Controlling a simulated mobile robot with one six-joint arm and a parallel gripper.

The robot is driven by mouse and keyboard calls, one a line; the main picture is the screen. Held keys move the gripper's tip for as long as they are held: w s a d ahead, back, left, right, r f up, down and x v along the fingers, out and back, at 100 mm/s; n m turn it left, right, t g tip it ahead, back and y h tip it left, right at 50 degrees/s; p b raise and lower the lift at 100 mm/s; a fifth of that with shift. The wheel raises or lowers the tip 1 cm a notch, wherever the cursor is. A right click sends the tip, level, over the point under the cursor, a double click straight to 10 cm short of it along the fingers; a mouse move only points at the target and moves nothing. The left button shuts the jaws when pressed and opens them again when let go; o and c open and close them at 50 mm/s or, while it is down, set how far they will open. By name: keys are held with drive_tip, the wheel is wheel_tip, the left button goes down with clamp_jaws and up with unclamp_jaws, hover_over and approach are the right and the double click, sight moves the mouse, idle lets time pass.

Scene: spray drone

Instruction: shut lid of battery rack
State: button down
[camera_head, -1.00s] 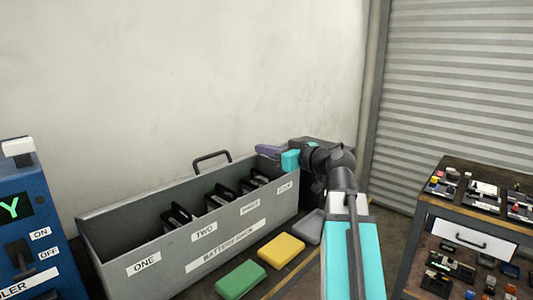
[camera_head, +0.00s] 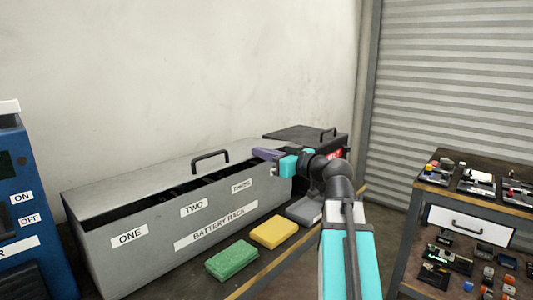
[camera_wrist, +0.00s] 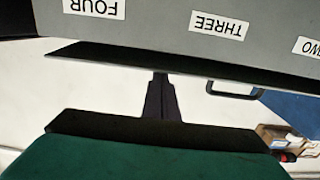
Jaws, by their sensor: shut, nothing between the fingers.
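The grey battery rack (camera_head: 135,262) stands on the bench, its front labelled ONE, TWO, THREE and BATTERY RACK. Its grey lid (camera_head: 130,182) slopes low over the compartments, with a dark gap between its front edge and the front wall. The lid's black handle (camera_head: 210,160) is free. My gripper (camera_head: 260,153) is shut and empty at the lid's right end; whether it touches the lid I cannot tell. My arm hides the FOUR label in the head view. The wrist view shows the rack (camera_wrist: 155,25) upside down, with my gripper (camera_wrist: 160,82) near the lid edge.
A blue machine (camera_head: 25,195) is at left, and a cluttered workbench (camera_head: 480,200) at right.

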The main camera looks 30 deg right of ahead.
drive_tip(key=shift+f, duration=0.35)
drive_tip(key=shift+d, duration=0.15)
drive_tip(key=shift+r, duration=0.15)
drive_tip(key=r+v, duration=0.1)
drive_tip(key=v, duration=0.8)
drive_tip(key=shift+s, duration=0.25)
idle(0.6)
drive_tip(key=shift+d, duration=0.1)
